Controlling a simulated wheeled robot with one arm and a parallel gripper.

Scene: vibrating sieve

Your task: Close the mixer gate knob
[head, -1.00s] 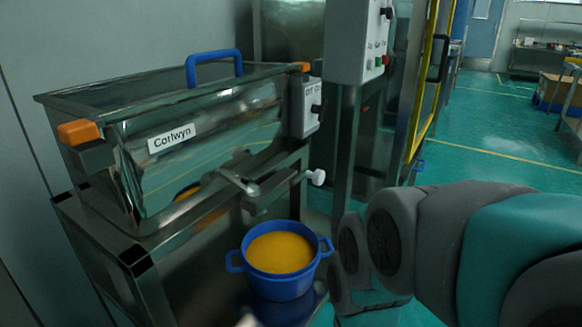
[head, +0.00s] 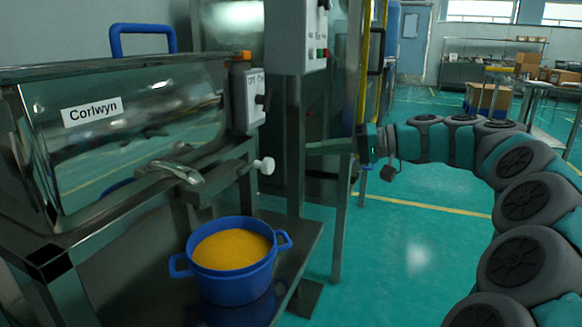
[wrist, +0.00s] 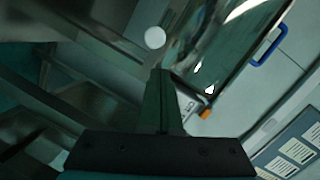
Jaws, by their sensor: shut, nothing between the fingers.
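The white round gate knob (head: 264,165) sticks out at the right end of the mixer's front, beside the metal spout (head: 180,172). It also shows in the wrist view as a pale disc (wrist: 155,38) just beyond the fingertips. The steel mixer (head: 150,130) carries a "Corlwyn" label. My gripper (head: 308,148) is to the right of the knob, a little higher in the picture, pointing left and apart from it. Its fingers (wrist: 160,74) are shut together and empty.
A blue pot (head: 232,285) of orange-yellow material stands on the low shelf under the spout. A control box (head: 248,100) is above the knob. A steel post (head: 345,220) and yellow-framed machine stand behind my gripper. Open green floor (head: 420,240) lies to the right.

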